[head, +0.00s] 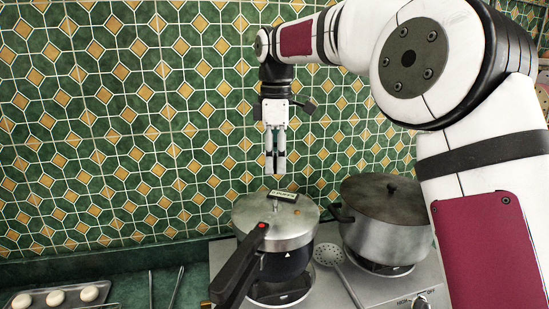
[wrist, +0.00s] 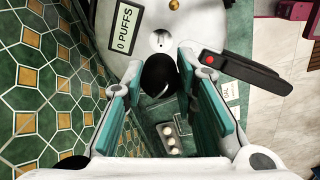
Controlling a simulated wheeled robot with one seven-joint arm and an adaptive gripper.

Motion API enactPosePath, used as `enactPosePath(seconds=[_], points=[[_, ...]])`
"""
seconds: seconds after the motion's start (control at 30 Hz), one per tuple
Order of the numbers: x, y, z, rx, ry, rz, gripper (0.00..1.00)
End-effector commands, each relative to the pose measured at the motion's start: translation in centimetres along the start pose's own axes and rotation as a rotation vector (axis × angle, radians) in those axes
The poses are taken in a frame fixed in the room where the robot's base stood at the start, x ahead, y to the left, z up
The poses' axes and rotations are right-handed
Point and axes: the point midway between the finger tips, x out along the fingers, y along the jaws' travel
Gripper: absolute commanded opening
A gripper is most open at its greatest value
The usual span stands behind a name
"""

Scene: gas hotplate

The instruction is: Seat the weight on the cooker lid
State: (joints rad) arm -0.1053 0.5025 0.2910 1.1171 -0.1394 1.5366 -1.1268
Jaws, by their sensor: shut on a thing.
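The pressure cooker's steel lid (head: 262,222) sits on the pot (head: 287,265), with its long black handle (head: 238,268) towards the front left. In the wrist view the lid (wrist: 190,22) shows a small fitting (wrist: 162,42) just beyond the weight. My gripper (head: 275,165) points down above the back part of the lid, with a visible gap below it. In the wrist view my gripper (wrist: 159,82) is shut on the dark, rounded weight (wrist: 160,72). The weight's underside is hidden, and it is hard to make out in the head view.
A "0 PUFFS" display (wrist: 125,29) stands by the lid's fitting. A lidded steel pot (head: 385,215) is on the right burner, and a slotted spoon (head: 332,257) lies between the pots. A tray of pale round pieces (head: 57,298) is at front left. The tiled wall is behind.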

Motion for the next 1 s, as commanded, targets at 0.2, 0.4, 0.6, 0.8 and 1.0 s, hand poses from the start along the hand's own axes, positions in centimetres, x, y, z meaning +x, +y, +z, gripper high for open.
enactPosePath(seconds=[0.2, 0.4, 0.6, 0.8, 1.0], points=[[1.6, 0.0, 0.0, 0.000, -0.001, -0.002, 0.00], [3.4, 0.0, 0.0, 0.000, -0.001, -0.002, 0.00], [4.8, 0.0, 0.0, 0.000, 0.000, 0.000, 0.00], [5.5, 0.0, 0.0, 0.000, 0.000, 0.000, 0.00], [5.6, 0.0, 0.0, 0.000, 0.000, 0.000, 0.00]])
